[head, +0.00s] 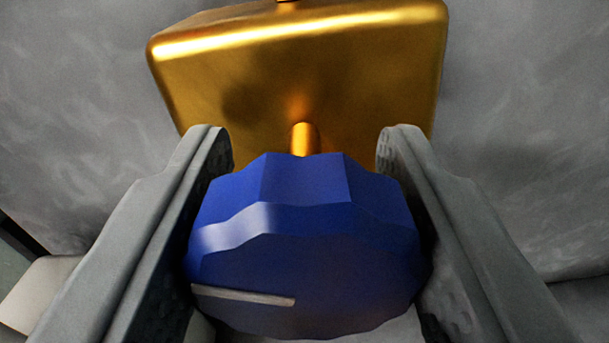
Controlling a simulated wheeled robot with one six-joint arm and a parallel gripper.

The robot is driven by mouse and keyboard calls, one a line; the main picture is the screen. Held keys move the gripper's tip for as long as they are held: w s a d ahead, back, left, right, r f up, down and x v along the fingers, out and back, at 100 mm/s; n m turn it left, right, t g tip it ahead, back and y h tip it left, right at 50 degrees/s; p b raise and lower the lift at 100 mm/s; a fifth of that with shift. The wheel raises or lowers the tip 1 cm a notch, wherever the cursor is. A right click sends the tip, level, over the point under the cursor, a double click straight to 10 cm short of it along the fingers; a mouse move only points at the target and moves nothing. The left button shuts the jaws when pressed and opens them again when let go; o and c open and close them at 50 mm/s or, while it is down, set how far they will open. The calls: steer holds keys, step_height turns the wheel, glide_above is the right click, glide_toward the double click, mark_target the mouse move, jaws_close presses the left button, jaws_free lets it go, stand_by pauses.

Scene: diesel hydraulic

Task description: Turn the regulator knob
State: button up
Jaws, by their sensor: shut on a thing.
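The regulator knob (305,258) is blue and faceted, with a pale pointer line on its face running from the left edge to near the middle. It sits on a short golden stem (304,139) that comes out of a golden block (310,80) behind it. My gripper (305,150) has one finger on the left side of the knob and one on the right side. It is shut on the knob, and the fingertips reach past it toward the block. The lower edges of the knob's sides are partly hidden by the fingers.
A mottled grey wall (520,110) stands behind and around the golden block. A pale box-like piece (38,292) lies at the lower left, beside a dark edge. The space just left and right of the fingers looks clear.

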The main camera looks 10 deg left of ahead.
steer(key=shift+f, duration=0.15)
steer(key=o, duration=1)
steer(key=shift+s, duration=0.1)
steer(key=s, duration=1.7)
steer(key=shift+s+d, duration=0.15)
steer(key=shift+d, duration=0.15)
steer(key=s+a+r+t+h, duration=0.1)
steer(key=s+a+r+h, duration=0.2)
steer(key=s+a+r, duration=0.45)
steer(key=s+a, duration=0.3)
steer(key=a, duration=0.1)
steer(key=s+a+f+g+y, duration=0.1)
steer(key=s+a, duration=0.3)
steer(key=a, duration=0.1)
steer(key=s+a+n+y, duration=0.1)
steer(key=s+a, duration=0.2)
steer(key=a, duration=0.2)
steer(key=shift+s+f+g, duration=0.2)
steer(key=shift+f+g, duration=0.1)
